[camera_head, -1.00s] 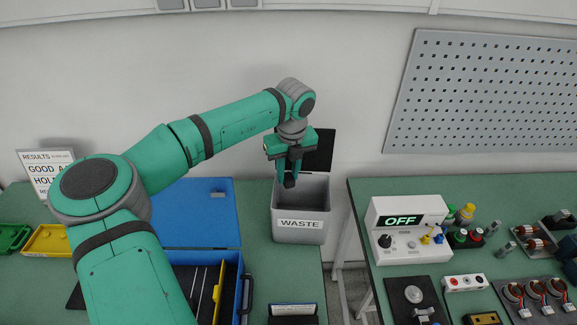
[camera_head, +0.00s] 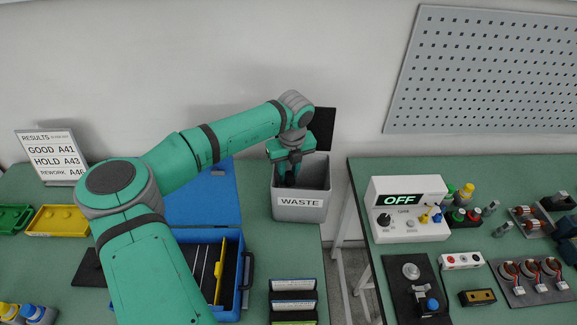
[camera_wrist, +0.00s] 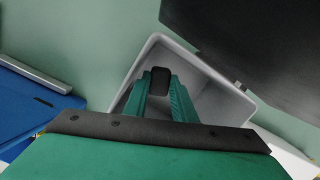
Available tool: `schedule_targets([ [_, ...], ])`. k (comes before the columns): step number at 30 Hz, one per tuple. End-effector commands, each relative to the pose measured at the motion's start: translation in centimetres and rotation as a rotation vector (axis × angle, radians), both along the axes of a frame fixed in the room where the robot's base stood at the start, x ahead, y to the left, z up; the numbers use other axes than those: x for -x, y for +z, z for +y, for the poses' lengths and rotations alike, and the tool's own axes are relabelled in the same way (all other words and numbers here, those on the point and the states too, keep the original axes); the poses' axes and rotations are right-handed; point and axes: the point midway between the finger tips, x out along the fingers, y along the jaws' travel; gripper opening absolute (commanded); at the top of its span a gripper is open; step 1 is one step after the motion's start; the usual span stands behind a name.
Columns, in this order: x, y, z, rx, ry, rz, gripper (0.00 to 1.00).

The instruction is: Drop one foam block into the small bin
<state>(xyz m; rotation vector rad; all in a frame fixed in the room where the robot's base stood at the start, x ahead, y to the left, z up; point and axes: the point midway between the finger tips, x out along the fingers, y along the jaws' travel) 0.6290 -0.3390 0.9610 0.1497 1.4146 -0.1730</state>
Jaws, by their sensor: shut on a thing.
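My gripper (camera_head: 289,170) is shut on a small dark foam block (camera_wrist: 160,80), held between the green fingertips. The block is small and dark in the head view, where the fingers and the bin's shadowed inside make it hard to make out. The small grey bin (camera_head: 299,212), marked WASTE, stands on the left bench below the gripper. Its black lid (camera_head: 323,130) is open at the back. In the wrist view, the block appears within the outline of the bin's open mouth (camera_wrist: 206,97). Its exact depth relative to the rim cannot be told.
An open blue case (camera_head: 232,285) with a yellow divider lies left of the bin. Card-like black holders (camera_head: 293,300) stand in front of it. A gap separates the right bench, which holds a white tester (camera_head: 408,208) reading OFF. Yellow (camera_head: 58,219) and green trays lie far left.

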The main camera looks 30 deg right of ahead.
Motion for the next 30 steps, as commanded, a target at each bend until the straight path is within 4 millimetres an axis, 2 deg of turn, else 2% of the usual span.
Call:
schedule_targets([
  [18,0.1,-5.1,0.0,0.000,-0.001,0.002,0.03],
  [30,0.0,-6.0,0.0,0.000,-0.001,0.000,0.03],
])
